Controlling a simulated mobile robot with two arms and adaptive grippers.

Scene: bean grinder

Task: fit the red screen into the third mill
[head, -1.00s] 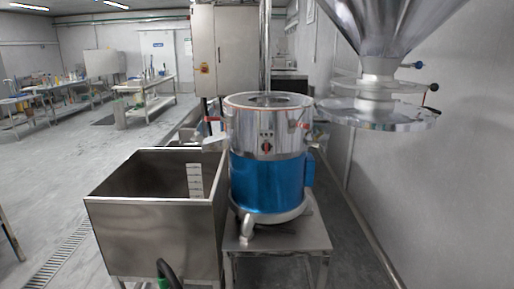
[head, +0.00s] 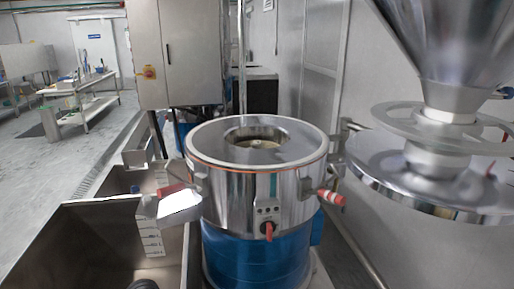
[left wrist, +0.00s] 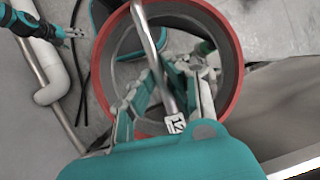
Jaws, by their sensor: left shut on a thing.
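The red screen (left wrist: 232,85) shows in the left wrist view as a grey ring with a red rim and a metal bar (left wrist: 148,28) across it. My left gripper (left wrist: 170,70) has its fingers closed around this bar. The screen is not visible in the head view, nor is my left gripper. A mill (head: 258,195) with a steel upper body, blue base and round top opening (head: 258,138) stands in front of me in the head view. I cannot tell which number it is.
A steel bin (head: 90,240) stands left of the mill, beside its spout (head: 165,207). A steel hopper with a round flange (head: 430,175) hangs at the right, near the wall. An electrical cabinet (head: 175,55) stands behind.

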